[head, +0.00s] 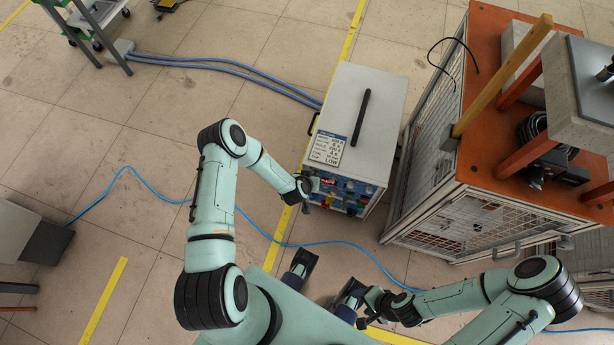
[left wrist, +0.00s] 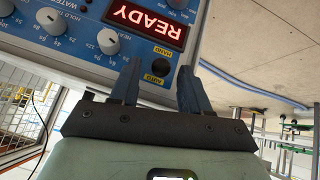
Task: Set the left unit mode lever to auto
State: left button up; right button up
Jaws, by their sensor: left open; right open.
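The heater unit is a grey cabinet (head: 376,100) with a blue control front (head: 345,196) in the head view. In the left wrist view its blue panel (left wrist: 60,62) shows a red READY display (left wrist: 147,23). A dark round mode lever (left wrist: 160,67) sits between yellow HAND and AUTO labels; which way it points I cannot tell. My left gripper (left wrist: 158,88) is open, its fingers pointing at the panel on either side of the lever area, with no visible grip on it. In the head view it is at the panel's left part. My right gripper (head: 364,312) is open and empty, low and away from the unit.
White knobs (left wrist: 108,42) stand on the panel beside the display. A caged orange-topped bench (head: 495,120) stands close to the unit's right. A blue cable (head: 150,196) and thick grey hoses (head: 215,66) run over the tiled floor. Open floor lies to the left.

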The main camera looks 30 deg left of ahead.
pick_arm(q)
jog(key=p+v, duration=0.1)
jog(key=v, duration=1.1)
